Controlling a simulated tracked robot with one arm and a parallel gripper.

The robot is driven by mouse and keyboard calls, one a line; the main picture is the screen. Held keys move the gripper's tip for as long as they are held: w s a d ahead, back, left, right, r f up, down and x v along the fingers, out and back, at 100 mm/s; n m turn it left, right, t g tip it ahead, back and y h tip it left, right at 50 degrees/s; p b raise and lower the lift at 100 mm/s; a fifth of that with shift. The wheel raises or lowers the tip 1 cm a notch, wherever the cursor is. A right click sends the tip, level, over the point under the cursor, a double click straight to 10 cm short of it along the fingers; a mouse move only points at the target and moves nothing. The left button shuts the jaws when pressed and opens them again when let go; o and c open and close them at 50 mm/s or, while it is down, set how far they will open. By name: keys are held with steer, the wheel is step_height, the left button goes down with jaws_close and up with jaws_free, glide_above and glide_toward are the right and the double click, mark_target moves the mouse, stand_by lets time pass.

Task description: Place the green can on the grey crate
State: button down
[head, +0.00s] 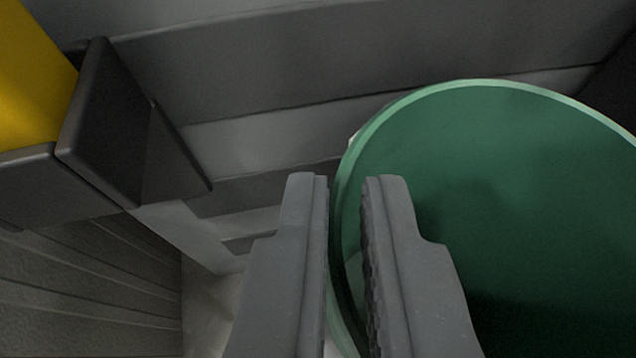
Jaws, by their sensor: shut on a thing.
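The green can (510,190) fills the right side of the view, with its round, pale green rim towards me. My gripper (345,185) is at the can's left edge, with one finger on each side of the rim. It is shut on the can's wall: the left finger is outside, and the right finger is in front of the green inside. The lower part of the can is hidden or out of frame. I cannot pick out the grey crate for certain among the grey surfaces.
A yellow object (32,75) with a dark grey bracket-like part (110,130) stands close at the upper left. Grey wall ledges (250,70) run across the back. A ribbed dark grey surface (85,290) lies at the lower left.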

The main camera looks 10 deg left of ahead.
steer(key=shift+w+a, duration=0.15)
steer(key=shift+w, duration=0.2)
step_height(320, 180, down, 4)
steer(key=shift+r+b, duration=0.25)
steer(key=shift+b, duration=0.7)
steer(key=c, duration=1.5)
jaws_free()
steer(key=shift+s, duration=0.1)
steer(key=shift+s+r+p, duration=0.3)
steer(key=shift+s+r, duration=0.1)
steer(key=shift+s, duration=0.1)
steer(key=p, duration=0.3)
glide_toward(335, 284)
steer(key=shift+v, duration=0.9)
